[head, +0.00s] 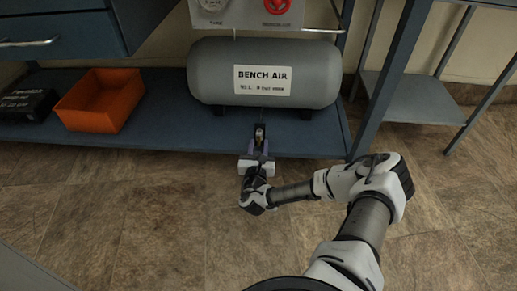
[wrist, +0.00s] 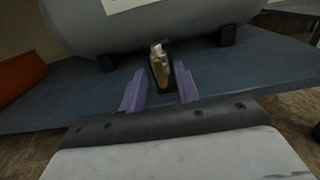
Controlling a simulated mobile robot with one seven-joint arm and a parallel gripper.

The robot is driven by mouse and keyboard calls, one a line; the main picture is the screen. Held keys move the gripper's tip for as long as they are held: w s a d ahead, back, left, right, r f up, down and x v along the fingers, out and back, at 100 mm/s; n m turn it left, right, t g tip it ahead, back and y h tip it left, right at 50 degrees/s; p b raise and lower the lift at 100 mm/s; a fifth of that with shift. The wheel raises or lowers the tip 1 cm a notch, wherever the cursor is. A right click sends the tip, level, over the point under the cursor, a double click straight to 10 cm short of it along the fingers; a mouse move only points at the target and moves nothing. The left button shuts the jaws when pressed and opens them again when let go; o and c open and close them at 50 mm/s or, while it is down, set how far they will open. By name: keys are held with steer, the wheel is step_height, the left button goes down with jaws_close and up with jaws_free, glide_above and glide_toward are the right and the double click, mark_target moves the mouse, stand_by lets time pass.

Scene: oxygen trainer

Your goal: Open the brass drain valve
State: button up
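The brass drain valve (wrist: 160,72) is small and brass-coloured with a paler metal top, in front of a dark backing under the grey tank. In the wrist view it stands between the two purple fingers of my gripper (wrist: 160,90), slightly beyond their tips. The fingers are apart, with a visible gap on each side of the valve. In the head view my gripper (head: 259,138) is at the front edge of the blue shelf, and the valve (head: 259,131) is a small light spot there. Whether a finger touches it cannot be told.
The grey tank (head: 213,75) labelled BENCH AIR rests on the blue shelf (head: 165,125). An orange bin (head: 99,101) and a black case (head: 27,104) stand to the left. A blue table leg (head: 383,85) rises at right. A panel with a red knob (head: 277,6) is above.

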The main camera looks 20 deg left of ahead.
steer(key=shift+w+a, duration=0.15)
steer(key=shift+w, duration=0.2)
jaws_close()
steer(key=shift+r+n+p, duration=0.2)
steer(key=shift+n+p, duration=0.2)
steer(key=shift+p, duration=0.35)
steer(key=shift+s+a+f+n+p, duration=0.1)
steer(key=shift+f+n+p, duration=0.05)
steer(key=shift+n+p, duration=3.25)
steer(key=shift+w+f+n+p, duration=0.1)
steer(key=shift+n+p, duration=2.25)
steer(key=shift+p, duration=2)
steer(key=shift+s+a+f+n+p, duration=0.1)
steer(key=shift+f+n+p, duration=0.05)
steer(key=shift+n+p, duration=3.25)
steer(key=shift+d+m+p, duration=0.1)
steer(key=shift+m+p, duration=0.35)
steer(key=shift+p, duration=0.1)
